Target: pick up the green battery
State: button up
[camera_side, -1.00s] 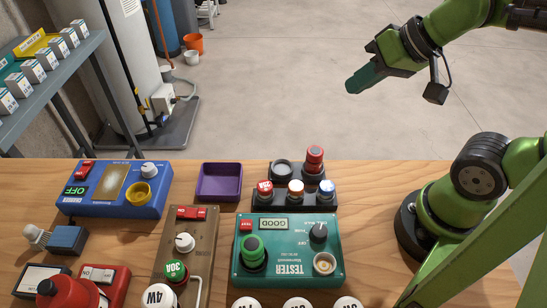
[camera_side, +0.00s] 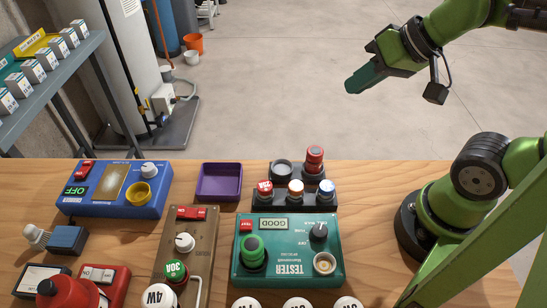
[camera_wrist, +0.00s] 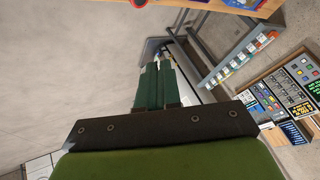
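The green battery (camera_side: 252,250), a short green cylinder, stands upright in a dark socket on the left part of the teal tester (camera_side: 287,282). The tester's small screen reads GOOD. My gripper (camera_side: 350,88) is high above and behind the table, at the upper right of the side view, far from the battery. Its teal fingers lie side by side in the wrist view (camera_wrist: 157,84), with no clear gap and nothing seen between them. The wrist view does not show the battery.
A black rack (camera_side: 296,203) with several batteries stands behind the tester. A purple tray (camera_side: 219,195) is empty. A brown panel (camera_side: 201,243) and a blue device (camera_side: 108,207) lie to the left. White round caps (camera_side: 298,303) line the front edge. Bare wood shows right of the tester.

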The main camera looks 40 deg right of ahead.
jog(key=o, duration=1.2)
jog(key=shift+c, duration=0.2)
jog(key=m+g+h, duration=0.2)
jog(key=m+g, duration=0.1)
jog(key=g, duration=0.4)
send_over(252, 244)
notch_tip(252, 244, down, 17)
jog(key=shift+r, duration=0.15)
